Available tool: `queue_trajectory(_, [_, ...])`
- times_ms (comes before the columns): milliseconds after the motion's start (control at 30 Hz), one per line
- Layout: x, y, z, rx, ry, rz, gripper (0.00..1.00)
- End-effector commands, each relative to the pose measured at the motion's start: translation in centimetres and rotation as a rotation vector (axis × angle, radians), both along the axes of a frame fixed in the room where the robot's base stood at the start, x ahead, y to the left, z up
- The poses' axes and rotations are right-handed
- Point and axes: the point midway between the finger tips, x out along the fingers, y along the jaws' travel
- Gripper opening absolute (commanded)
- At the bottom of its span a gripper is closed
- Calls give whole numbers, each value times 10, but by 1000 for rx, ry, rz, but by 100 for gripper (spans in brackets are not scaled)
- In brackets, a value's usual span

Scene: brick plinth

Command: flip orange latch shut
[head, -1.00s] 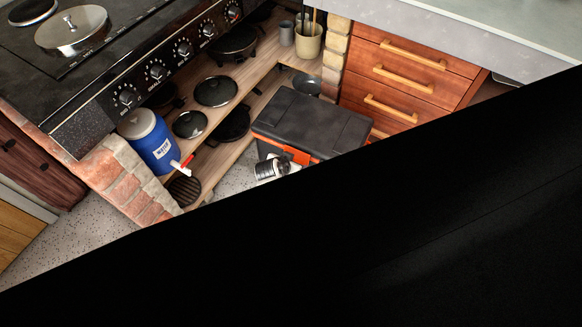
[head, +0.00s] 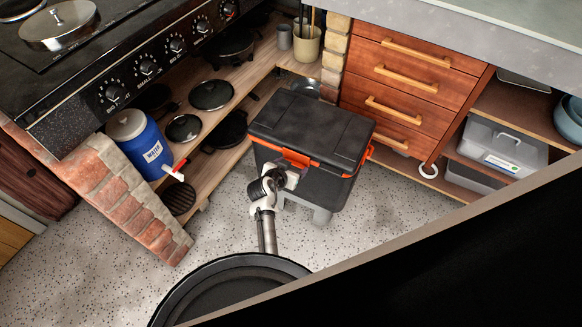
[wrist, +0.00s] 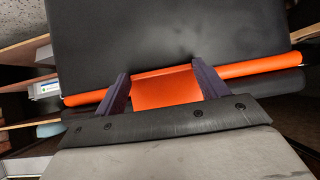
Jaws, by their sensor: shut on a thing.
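A black cooler-like box (head: 330,175) with an orange rim stands on the floor, its lid lying down on the body. Its orange latch (head: 294,158) is on the side facing my arm, and in the wrist view the latch (wrist: 167,88) is a flat orange plate at the orange strip. My gripper (head: 283,170) is at the latch. In the wrist view its two dark fingers (wrist: 163,88) are on either side of the plate, shut on it. The head view is too small to show the latch's exact angle; my gripper partly covers its lower part.
A stove with an open shelf (head: 240,95) holding pans is to the left, with a blue water jug (head: 150,147) and brick plinth (head: 120,195). Wooden drawers (head: 415,85) stand behind the box. Speckled floor (head: 215,215) is free in front.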

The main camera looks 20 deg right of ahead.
Motion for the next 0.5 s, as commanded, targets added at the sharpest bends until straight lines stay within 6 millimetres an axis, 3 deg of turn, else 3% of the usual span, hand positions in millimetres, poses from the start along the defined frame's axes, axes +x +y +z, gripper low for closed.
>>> queue_trajectory(67, [1, 0, 1, -2, -2, 1, 50])
queue_trajectory(100, [1, 0, 1, -2, -2, 1, 78])
queue_trajectory(233, [1, 0, 1, -1, -2, 1, 95])
queue_trajectory(500, [0, 0, 0, -1, -1, 0, 95])
